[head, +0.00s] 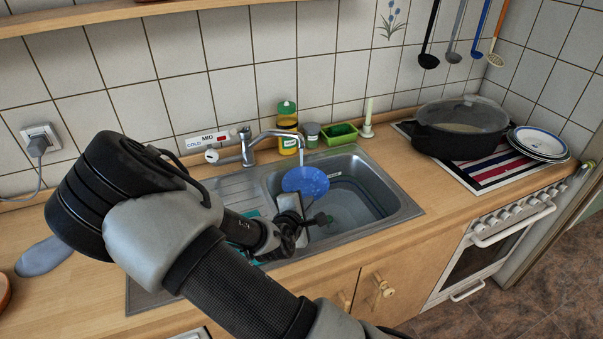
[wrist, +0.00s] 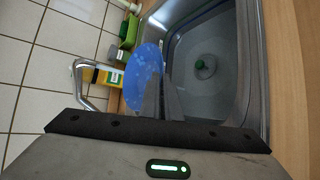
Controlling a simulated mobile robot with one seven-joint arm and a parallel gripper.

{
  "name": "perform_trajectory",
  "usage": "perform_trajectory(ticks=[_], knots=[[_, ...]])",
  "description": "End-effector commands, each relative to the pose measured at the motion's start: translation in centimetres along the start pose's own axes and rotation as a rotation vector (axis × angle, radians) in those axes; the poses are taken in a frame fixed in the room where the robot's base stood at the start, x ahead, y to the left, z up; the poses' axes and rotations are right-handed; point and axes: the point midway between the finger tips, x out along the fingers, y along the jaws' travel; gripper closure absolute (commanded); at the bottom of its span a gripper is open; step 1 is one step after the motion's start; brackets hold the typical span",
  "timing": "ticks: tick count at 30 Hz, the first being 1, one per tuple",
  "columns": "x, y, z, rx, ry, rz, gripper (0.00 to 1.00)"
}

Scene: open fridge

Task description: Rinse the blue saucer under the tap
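The blue saucer (head: 305,181) is held up over the sink basin, below the tap's spout (head: 299,137). A thin pale stream seems to run from the spout down to the saucer. My gripper (head: 298,207) reaches in from the front left. In the wrist view its two fingers (wrist: 162,103) are close together on the saucer's edge (wrist: 143,75), with the saucer's face turned to the left. Part of the saucer's rim is hidden by the fingers. The tap also shows in the wrist view (wrist: 82,72).
The sink (head: 408,208) has its drainboard at left, partly behind my arm. A yellow soap bottle (head: 287,130), a grey-lidded jar (head: 312,138) and a green tray (head: 340,133) stand behind it. A black pot (head: 460,135) and stacked plates (head: 540,142) are at right.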

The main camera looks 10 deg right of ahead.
Motion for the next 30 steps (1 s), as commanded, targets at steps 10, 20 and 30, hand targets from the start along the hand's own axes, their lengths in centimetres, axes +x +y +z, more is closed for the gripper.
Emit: perform_trajectory(ticks=[10,20,30], knots=[[-0.9,0.8,0.7,-0.001,-0.001,0.001,1.0],[-3.3,2.5,2.3,-0.001,0.0,0.001,1.0],[-5.4,3.7,3.8,0.001,0.001,0.002,1.0]])
